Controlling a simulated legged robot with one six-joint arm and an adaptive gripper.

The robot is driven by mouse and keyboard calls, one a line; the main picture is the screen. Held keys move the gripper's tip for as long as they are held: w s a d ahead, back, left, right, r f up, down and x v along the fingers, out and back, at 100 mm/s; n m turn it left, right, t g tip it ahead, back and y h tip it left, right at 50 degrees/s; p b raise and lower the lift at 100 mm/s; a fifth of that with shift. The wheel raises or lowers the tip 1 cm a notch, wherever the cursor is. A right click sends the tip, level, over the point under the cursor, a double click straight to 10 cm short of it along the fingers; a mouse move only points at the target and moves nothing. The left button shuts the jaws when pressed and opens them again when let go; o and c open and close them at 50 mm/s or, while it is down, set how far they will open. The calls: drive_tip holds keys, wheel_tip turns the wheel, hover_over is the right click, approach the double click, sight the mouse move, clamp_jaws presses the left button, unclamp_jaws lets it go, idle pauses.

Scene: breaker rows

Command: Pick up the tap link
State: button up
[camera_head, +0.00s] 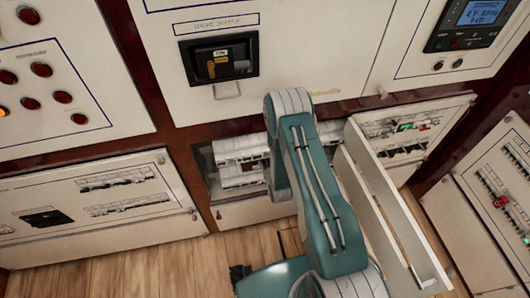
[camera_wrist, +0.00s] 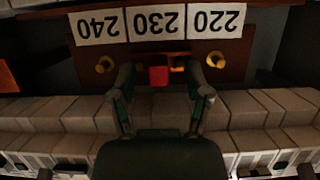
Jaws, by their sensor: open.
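The tap link seems to be the small red block (camera_wrist: 158,76) in the wrist view, beside a small brass or orange part on the brown terminal board (camera_wrist: 240,55). My gripper (camera_wrist: 160,88) is open, with one finger on each side of the red block. A gap shows between the block and both fingers; I cannot tell how far away it is in depth. Brass studs stand to the left (camera_wrist: 105,64) and right (camera_wrist: 216,60). Upside-down labels read 240 (camera_wrist: 97,26), 230 (camera_wrist: 155,22) and 220 (camera_wrist: 215,20). In the head view my arm hides the gripper and link.
Rows of pale breakers (camera_wrist: 270,112) lie below the terminal board in the wrist view. In the head view, breaker rows (camera_head: 240,160) show in an opening left of my arm. An open cover (camera_head: 385,195) juts out close to its right. Wooden floor (camera_head: 140,270) is clear at lower left.

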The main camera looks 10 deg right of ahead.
clamp_jaws()
drive_tip(key=shift+r, duration=0.1)
drive_tip(key=s, duration=1.8)
drive_tip(key=s, duration=0.4)
idle(0.7)
